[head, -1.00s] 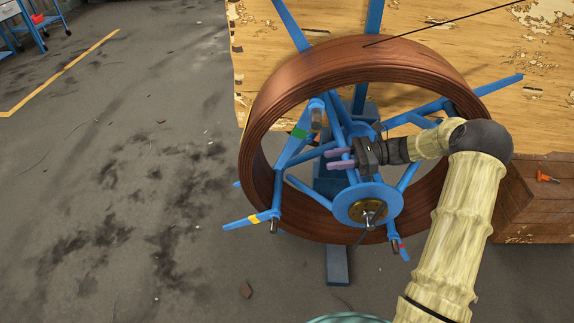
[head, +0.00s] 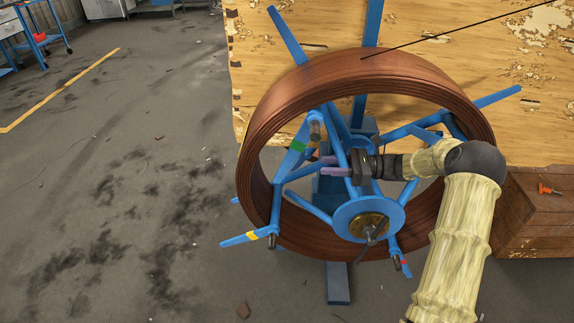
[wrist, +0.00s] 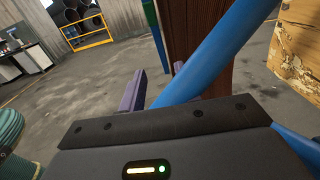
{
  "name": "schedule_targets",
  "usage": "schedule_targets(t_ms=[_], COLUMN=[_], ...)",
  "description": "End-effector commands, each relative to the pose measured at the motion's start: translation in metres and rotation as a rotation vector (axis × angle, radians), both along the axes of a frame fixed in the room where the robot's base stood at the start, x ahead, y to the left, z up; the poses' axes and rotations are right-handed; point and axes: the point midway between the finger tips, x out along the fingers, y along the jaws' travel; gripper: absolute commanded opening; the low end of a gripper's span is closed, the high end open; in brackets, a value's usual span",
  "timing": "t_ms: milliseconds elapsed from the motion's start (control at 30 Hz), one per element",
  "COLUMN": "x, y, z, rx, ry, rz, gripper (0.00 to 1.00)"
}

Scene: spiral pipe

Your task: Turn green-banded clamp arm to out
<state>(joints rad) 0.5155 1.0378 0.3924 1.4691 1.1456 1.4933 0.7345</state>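The green-banded clamp arm (head: 298,145) is a blue bar at the upper left of the reel, beside the inner side of the brown pipe coil (head: 345,75). Its green band also shows at the top of the wrist view (wrist: 150,14). My gripper (head: 328,166) is inside the coil, above the hub, with its purple fingers pointing left toward the green band but short of it. In the wrist view the fingers (wrist: 155,82) are apart and hold nothing. A blue spoke (wrist: 215,55) crosses close in front of the gripper and partly hides the right finger.
The blue hub disc (head: 345,220) is just below my gripper. A yellow-banded arm (head: 252,236) is at lower left and a red-banded one (head: 404,262) at lower right. A wooden crate (head: 545,215) stands at right. The floor at left is clear.

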Motion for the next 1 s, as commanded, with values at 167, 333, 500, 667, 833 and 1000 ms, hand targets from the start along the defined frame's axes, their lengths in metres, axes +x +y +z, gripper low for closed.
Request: schedule_targets(t_ms=[167, 333, 500, 667, 833, 1000], x=[0.000, 0.001, 0.003, 0.004, 0.004, 0.004], y=[0.033, 0.062, 0.091, 0.111, 0.119, 0.119], z=[-0.001, -0.001, -0.001, -0.001, 0.000, 0.000], rx=[0.000, -0.001, -0.001, -0.001, -0.001, -0.001], ry=[-0.001, 0.000, -0.001, -0.001, 0.000, 0.000], rz=[0.002, 0.002, -0.001, -0.003, -0.005, -0.005], gripper=[0.33, 0.33, 0.33, 0.33, 0.33, 0.33])
